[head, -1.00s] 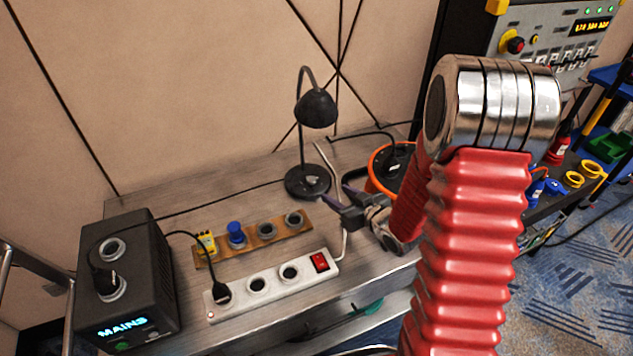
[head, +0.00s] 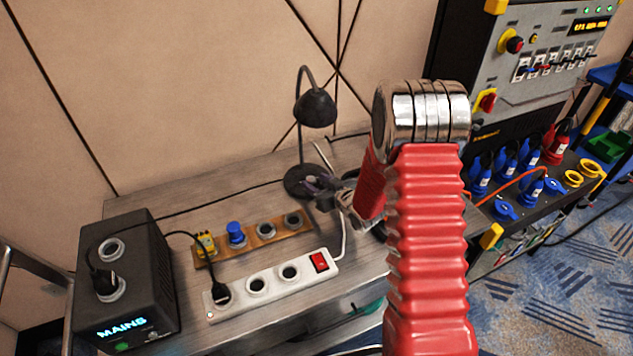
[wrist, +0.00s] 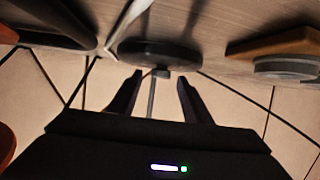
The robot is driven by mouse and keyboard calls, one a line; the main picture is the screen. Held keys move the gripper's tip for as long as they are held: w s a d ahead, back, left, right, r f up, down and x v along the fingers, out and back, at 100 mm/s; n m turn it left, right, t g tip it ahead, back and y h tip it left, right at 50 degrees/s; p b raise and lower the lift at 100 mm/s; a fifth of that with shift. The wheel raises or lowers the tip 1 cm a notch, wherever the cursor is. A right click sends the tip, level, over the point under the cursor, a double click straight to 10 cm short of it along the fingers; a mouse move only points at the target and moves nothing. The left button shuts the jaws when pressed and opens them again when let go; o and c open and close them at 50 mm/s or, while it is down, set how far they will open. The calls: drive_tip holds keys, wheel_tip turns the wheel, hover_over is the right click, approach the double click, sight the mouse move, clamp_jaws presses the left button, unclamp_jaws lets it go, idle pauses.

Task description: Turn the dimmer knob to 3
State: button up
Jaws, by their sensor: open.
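The dark desk lamp (head: 316,108) stands on the grey bench, and its round base (head: 292,182) is partly hidden by my gripper. In the wrist view, the picture appears upside down and the dark base (wrist: 150,52) lies ahead of the fingers. A small knob-like part (wrist: 161,73) sticks out from the base, seen in line with the gap between the fingers; its scale cannot be read. My gripper (head: 318,183) is at the lamp base in the head view. It is open and empty in the wrist view (wrist: 158,86); contact cannot be seen.
A white power strip (head: 270,285) with a red switch and a wooden socket board (head: 265,242) lie in front of the lamp. A black mains box (head: 128,285) stands at left. Cables cross the bench. A panel rack (head: 540,70) stands at right.

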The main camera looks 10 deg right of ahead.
drive_tip(key=shift+w+a+f, duration=0.2)
drive_tip(key=shift+w+f, duration=0.05)
drive_tip(key=shift+w, duration=0.3)
drive_tip(key=shift+c, duration=0.7)
drive_tip(key=c, duration=0.9)
drive_tip(key=shift+d, duration=0.15)
